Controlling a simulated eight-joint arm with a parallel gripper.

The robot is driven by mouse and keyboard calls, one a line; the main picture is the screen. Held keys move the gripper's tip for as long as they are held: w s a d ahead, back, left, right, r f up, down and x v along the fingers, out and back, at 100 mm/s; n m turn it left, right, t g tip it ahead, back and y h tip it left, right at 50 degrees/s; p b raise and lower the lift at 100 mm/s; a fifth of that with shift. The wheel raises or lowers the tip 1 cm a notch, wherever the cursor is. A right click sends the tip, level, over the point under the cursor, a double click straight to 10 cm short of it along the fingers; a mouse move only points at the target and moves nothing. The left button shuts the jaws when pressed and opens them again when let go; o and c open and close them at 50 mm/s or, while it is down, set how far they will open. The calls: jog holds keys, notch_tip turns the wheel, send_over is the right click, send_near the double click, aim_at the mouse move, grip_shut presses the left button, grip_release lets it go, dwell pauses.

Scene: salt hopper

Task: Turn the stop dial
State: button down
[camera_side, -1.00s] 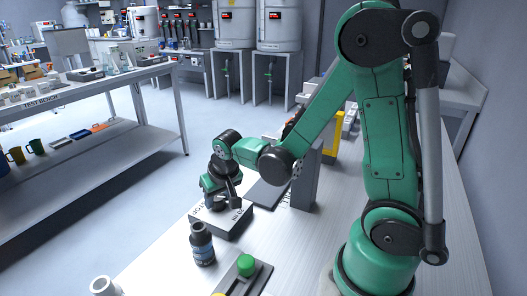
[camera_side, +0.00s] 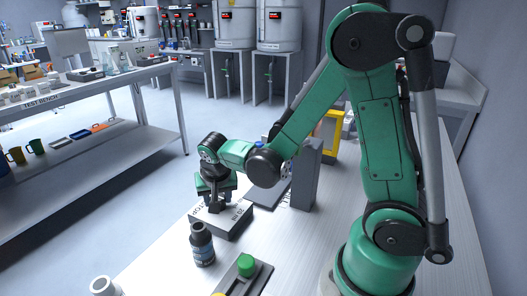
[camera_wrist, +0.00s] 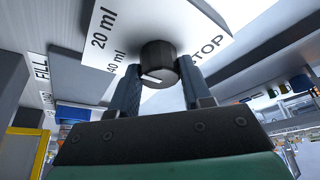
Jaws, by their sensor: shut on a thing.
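The stop dial (camera_wrist: 159,58) is a dark round knob on a pale panel (camera_wrist: 108,22) marked "20 ml", "40 ml" and "STOP" in the wrist view. A white mark shows on the knob's lower left edge. My gripper (camera_wrist: 158,72) has one finger on each side of the knob and is shut on it. In the side view, my gripper (camera_side: 216,205) points down at the top of the low grey-white box (camera_side: 232,224). The knob itself is hidden there by the fingers.
A dark bottle (camera_side: 202,246) stands just in front of the box. A green button (camera_side: 246,265) on a grey base is nearer the camera. A grey upright post (camera_side: 306,175) stands right of the box. A white cup (camera_side: 103,286) is at the front left.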

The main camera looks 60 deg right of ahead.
jog(key=shift+c, duration=1.9)
grip_release()
jog(key=shift+v, duration=2.8)
jog(key=shift+r, duration=0.1)
jog(key=s+a+r+n+t+y, duration=0.3)
jog(key=s+a+r+n+t, duration=0.1)
jog(key=n, duration=0.5)
jog(key=shift+s+r, duration=0.25)
jog(key=shift+r, duration=0.1)
